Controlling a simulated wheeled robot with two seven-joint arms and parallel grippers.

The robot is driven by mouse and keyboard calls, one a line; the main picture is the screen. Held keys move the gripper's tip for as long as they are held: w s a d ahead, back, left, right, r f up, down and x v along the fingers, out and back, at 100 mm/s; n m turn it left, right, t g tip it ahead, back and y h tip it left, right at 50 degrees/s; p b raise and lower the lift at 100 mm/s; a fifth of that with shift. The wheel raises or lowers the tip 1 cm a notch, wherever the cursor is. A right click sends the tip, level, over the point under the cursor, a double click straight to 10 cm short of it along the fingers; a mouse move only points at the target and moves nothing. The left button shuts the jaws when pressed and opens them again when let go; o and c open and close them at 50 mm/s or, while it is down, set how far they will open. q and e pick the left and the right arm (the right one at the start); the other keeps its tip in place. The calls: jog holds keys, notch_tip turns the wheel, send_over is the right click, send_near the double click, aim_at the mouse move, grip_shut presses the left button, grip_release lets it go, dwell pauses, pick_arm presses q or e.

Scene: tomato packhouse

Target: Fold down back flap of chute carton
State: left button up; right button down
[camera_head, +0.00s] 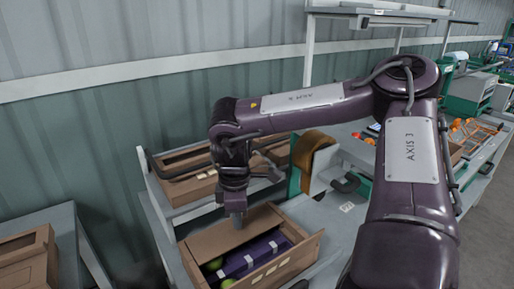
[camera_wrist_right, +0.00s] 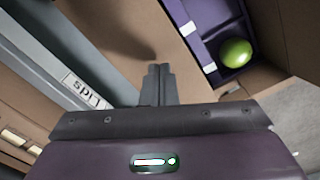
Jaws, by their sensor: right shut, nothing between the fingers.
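The chute carton (camera_head: 311,246) is an open brown box on the grey bench, at the bottom centre of the head view. Its back flap (camera_head: 228,234) slants over the rear part of the opening; it is the broad brown panel (camera_wrist_right: 115,30) in the wrist view. Inside are a purple insert (camera_head: 262,249) and green round fruit (camera_head: 215,264). My right gripper (camera_head: 237,224) is shut and empty, pointing down at the back flap. Its fingertips (camera_wrist_right: 159,68) appear at or just above the flap; contact is hard to tell. My left gripper is not in view.
Another brown carton (camera_head: 187,188) stands on a shelf behind, beside a dark curved rail. An orange-brown roll dispenser (camera_head: 313,150) stands right of the chute carton. A brown carton (camera_head: 28,262) sits on a separate table at left. A grey labelled strip (camera_wrist_right: 75,75) runs beside the flap.

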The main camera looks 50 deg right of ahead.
notch_tip(320, 180, up, 6)
jog(key=p, duration=0.3)
jog(key=shift+r+p, duration=0.15)
jog(key=shift+p, duration=0.2)
